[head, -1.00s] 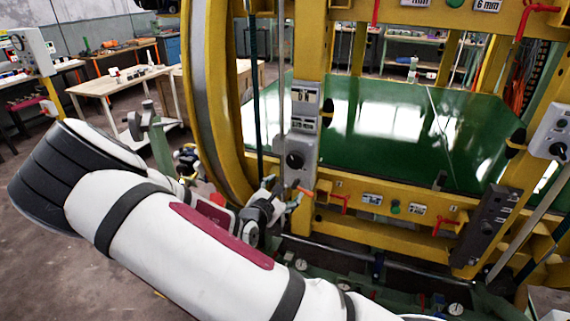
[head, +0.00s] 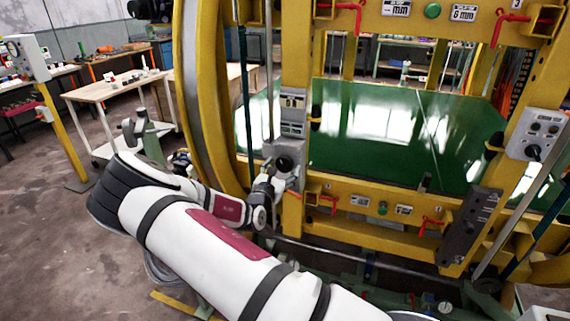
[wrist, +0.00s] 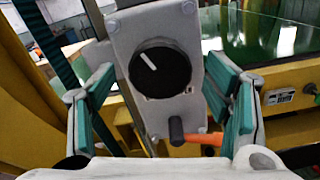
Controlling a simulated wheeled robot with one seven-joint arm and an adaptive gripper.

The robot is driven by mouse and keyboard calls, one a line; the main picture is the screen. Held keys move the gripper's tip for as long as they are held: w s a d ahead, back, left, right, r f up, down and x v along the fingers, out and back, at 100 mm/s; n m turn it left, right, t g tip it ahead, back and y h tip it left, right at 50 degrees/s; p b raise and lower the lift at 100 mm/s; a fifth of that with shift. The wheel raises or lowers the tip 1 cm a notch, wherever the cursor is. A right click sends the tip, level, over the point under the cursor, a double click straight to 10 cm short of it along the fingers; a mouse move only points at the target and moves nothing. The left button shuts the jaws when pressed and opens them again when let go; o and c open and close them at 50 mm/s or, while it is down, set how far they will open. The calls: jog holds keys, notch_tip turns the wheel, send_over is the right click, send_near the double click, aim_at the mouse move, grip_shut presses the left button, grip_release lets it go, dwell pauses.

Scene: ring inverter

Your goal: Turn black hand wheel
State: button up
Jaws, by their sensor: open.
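The black hand wheel (head: 284,164) is a round black knob on a grey panel on the yellow frame's left post. In the wrist view the wheel (wrist: 160,68) faces me, with a white mark slanting from upper left to lower right. My gripper (wrist: 163,82) is open. Its teal-padded fingers stand left and right of the grey panel, with the wheel between them and slightly above the middle. I see no finger touching the wheel. In the head view my gripper (head: 272,184) is just below and left of the wheel, partly hidden by my wrist.
A small black-tipped lever (wrist: 176,130) with an orange part sticks out below the wheel. The large yellow ring (head: 190,100) stands close on the left. Red handles (head: 330,200) line the lower yellow beam. A grey control box (head: 537,135) is at right. Floor is free at left.

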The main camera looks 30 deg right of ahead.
jog(key=shift+x, duration=1.4)
jog(key=shift+c, duration=0.2)
jog(key=c, duration=1.1)
jog(key=shift+m, duration=0.3)
